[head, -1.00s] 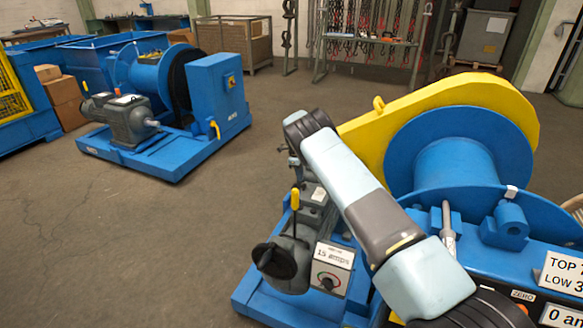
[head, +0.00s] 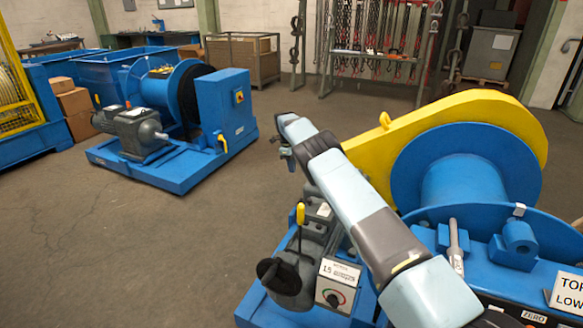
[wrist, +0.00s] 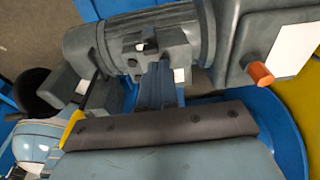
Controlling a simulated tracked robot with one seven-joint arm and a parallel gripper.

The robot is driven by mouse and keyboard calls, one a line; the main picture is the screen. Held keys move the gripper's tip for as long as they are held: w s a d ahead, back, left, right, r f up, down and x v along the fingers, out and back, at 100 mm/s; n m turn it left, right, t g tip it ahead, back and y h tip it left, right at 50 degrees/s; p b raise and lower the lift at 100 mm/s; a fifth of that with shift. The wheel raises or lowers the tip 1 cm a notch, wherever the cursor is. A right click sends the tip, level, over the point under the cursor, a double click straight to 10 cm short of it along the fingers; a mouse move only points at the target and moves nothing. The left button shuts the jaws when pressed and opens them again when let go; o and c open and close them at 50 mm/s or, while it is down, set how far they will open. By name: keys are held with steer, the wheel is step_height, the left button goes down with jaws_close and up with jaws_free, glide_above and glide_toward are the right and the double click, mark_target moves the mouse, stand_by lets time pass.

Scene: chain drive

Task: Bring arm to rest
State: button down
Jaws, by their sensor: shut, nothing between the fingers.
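My arm reaches from the lower right of the head view up and left, over the near blue winch. Its far end is at the upper left, beside the yellow guard. My gripper shows in the wrist view (wrist: 158,72) as narrow blue-grey fingers, shut with nothing held, in front of a grey motor (wrist: 150,38). In the head view only small dark parts show below the arm's far end, and the fingers are not clear there.
The near winch has a yellow chain guard (head: 370,148), a blue drum (head: 462,185) and a yellow-handled lever (head: 300,214). A second blue winch (head: 228,105) stands at the back left. Open floor (head: 130,255) lies to the left. Chains hang on a rack (head: 385,30) at the back.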

steer(key=d+r+n, duration=0.2)
steer(key=d+r, duration=0.4)
steer(key=r, duration=0.7)
steer(key=s+d+r+n+t+y, duration=0.1)
steer(key=s+d+r+n, duration=0.1)
steer(key=s+d+r, duration=0.5)
steer(key=s+d+r+n+t, duration=0.1)
steer(key=s+d+r+n, duration=0.2)
steer(key=r, duration=0.8)
steer(key=s+d+r+n+y, duration=0.1)
steer(key=s+d+r, duration=0.45)
steer(key=r, duration=0.35)
steer(key=s+d+r+n+t, duration=0.1)
steer(key=s+d+r+n, duration=0.2)
steer(key=s, duration=0.9)
steer(key=s+d+r+n+t, duration=0.1)
steer(key=s+r+n, duration=0.3)
steer(key=s, duration=0.8)
steer(key=s+f+n+t, duration=0.1)
steer(key=s+f+n, duration=0.2)
steer(key=s, duration=0.9)
steer(key=s+d+f+n+t, duration=0.1)
steer(key=s+f+n, duration=0.3)
steer(key=s, duration=0.8)
steer(key=shift+s+d+f+n+h, duration=0.15)
steer(key=shift+s+f+n+h, duration=0.1)
steer(key=shift+s+n+h, duration=0.05)
